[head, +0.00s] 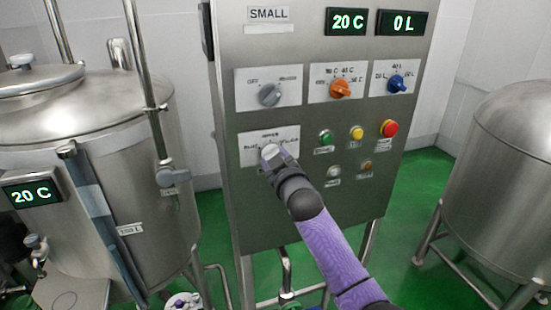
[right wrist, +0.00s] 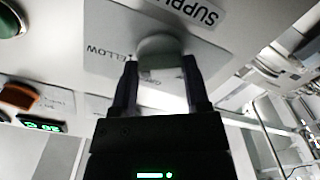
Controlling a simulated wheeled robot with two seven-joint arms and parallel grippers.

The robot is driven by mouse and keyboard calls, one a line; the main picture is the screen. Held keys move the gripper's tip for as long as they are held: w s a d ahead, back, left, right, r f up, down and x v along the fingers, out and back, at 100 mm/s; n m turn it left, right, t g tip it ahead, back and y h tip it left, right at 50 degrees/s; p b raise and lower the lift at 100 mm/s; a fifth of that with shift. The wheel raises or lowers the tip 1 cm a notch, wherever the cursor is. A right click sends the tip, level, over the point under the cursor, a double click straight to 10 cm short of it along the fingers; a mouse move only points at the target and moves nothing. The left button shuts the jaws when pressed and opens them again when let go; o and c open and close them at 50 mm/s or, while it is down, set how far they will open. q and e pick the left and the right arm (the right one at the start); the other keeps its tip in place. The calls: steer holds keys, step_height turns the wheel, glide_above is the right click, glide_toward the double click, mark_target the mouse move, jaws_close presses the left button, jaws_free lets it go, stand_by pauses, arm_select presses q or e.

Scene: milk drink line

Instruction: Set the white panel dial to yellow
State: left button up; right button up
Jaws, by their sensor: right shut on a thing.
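The white dial (head: 270,152) is on a white plate (head: 291,136) at the lower left of the steel control panel in the head view. In the right wrist view the dial (right wrist: 160,48) shows as a pale round knob between my fingertips. My left gripper is not in view.
Above are a grey dial (head: 269,95), an orange dial (head: 340,89) and a blue dial (head: 397,83). To the right are a green button (head: 326,137), a yellow button (head: 356,132) and a red button (head: 389,128). Steel tanks stand on both sides.

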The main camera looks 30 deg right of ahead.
steer(key=shift+f, duration=0.15)
stand_by(0.4)
steer(key=o, duration=1.3)
steer(key=shift+s, duration=0.1)
steer(key=b+v, duration=0.1)
steer(key=v, duration=0.8)
steer(key=shift+s+a, duration=0.2)
steer(key=shift+s, duration=0.15)
